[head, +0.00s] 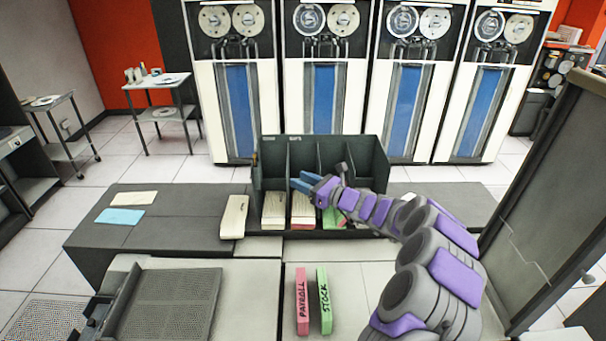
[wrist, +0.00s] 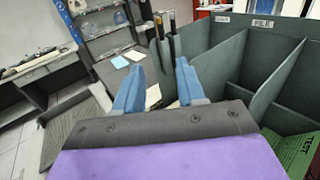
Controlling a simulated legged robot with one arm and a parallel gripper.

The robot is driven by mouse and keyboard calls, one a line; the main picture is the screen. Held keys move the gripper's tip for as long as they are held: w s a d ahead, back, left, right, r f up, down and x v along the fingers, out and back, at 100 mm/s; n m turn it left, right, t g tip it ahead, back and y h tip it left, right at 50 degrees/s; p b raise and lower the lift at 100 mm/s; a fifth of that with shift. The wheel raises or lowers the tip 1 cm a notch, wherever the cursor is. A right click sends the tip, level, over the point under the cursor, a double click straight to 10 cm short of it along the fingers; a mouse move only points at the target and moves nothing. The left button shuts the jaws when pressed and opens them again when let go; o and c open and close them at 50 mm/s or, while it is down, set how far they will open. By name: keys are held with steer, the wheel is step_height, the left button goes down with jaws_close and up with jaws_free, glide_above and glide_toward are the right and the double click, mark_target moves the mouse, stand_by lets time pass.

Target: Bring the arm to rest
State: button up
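My arm, grey with purple panels, reaches in from the lower right in the head view. My gripper (head: 307,183) has blue fingers and is over the front of a dark green sorting rack (head: 372,158). In the wrist view the two fingers of my gripper (wrist: 158,82) stand apart with nothing held between them. The rack's dividers and its "FILE" label (wrist: 263,23) show on the right there. A green card deck (wrist: 295,150) marked "TEST" lies in a right compartment, partly hidden by my arm in the head view.
Another cream deck (head: 234,217) is beside the rack. A pink PAYROLL deck (head: 301,302) and green STOCK deck (head: 324,300) lie on the front counter. A tall dark panel (head: 545,205) stands at right.

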steer(key=s+a+r+n+g+b, duration=0.1)
steer(key=s+a+r+n+g, duration=0.3)
steer(key=s, duration=0.4)
steer(key=s+a+r+n+g+b, duration=0.1)
steer(key=s+a+n+g, duration=0.3)
steer(key=s, duration=0.4)
steer(key=s+a+r+n+g, duration=0.2)
steer(key=s+a+r+n, duration=0.15)
steer(key=s+n, duration=0.3)
steer(key=s+d+f+n+g+h+b, duration=0.1)
steer(key=s+f+n+h, duration=0.1)
steer(key=s, duration=0.5)
steer(key=s+d+f+n+g+h+b, duration=0.1)
steer(key=s+d+f+n+h, duration=0.15)
steer(key=s, duration=0.55)
steer(key=s+d+f+n+h+b, duration=0.1)
steer(key=s+d+f+n+h, duration=0.2)
steer(key=s+d, duration=0.7)
steer(key=s+d+f+n+h+b, duration=0.1)
steer(key=s+d+f+n+h, duration=0.2)
steer(key=s+d, duration=0.7)
step_height(320, 180, down, 3)
steer(key=d+h, duration=0.1)
steer(key=h, duration=0.3)
steer(key=shift+r, duration=0.2)
